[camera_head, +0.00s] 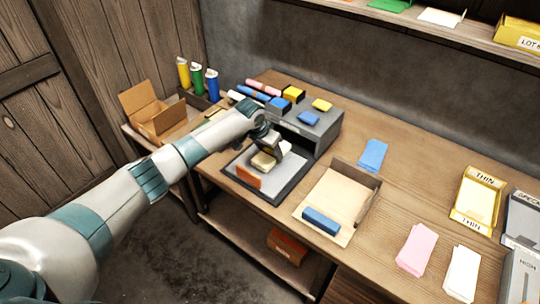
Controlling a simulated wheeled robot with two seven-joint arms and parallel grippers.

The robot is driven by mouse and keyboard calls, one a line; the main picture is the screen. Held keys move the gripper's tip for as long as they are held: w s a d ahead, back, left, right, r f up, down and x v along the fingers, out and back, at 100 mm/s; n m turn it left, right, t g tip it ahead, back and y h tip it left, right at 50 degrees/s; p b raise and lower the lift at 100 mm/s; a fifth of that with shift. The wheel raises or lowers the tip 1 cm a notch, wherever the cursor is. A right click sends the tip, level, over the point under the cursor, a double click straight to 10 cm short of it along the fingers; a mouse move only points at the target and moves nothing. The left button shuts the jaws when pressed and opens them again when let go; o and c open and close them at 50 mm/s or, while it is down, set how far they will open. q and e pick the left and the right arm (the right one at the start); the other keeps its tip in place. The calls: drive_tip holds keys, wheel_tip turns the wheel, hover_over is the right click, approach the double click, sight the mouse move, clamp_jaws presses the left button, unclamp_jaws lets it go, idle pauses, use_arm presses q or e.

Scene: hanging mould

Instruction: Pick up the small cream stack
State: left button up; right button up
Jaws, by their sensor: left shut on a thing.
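The small cream stack (263,161) is between the fingers of my left gripper (269,154), over the dark-rimmed grey tray (281,188). The gripper is shut on it. The gripper and wrist hide part of the stack, and I cannot tell whether it touches the tray floor. An orange block (248,177) stands at the tray's front left, close to the stack. My right gripper is not in view.
A grey box (318,131) with yellow and blue blocks on top stands just behind the tray. A wooden board (330,198) with raised edges and a blue roll (321,221) lies to the right. Blue (372,155), pink (416,249) and white (462,273) stacks lie farther right.

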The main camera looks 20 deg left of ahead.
use_arm(q)
drive_tip(key=shift+s+d+r+b, duration=0.15)
drive_tip(key=shift+r+b, duration=0.35)
drive_tip(key=shift+r, duration=0.75)
drive_tip(key=s+d+r+b, duration=0.3)
drive_tip(key=s+d+r, duration=0.3)
drive_tip(key=d, duration=0.3)
drive_tip(key=shift+d+r, duration=0.2)
drive_tip(key=shift+r, duration=0.2)
drive_tip(key=shift+s+f, duration=0.1)
drive_tip(key=shift+s, duration=0.05)
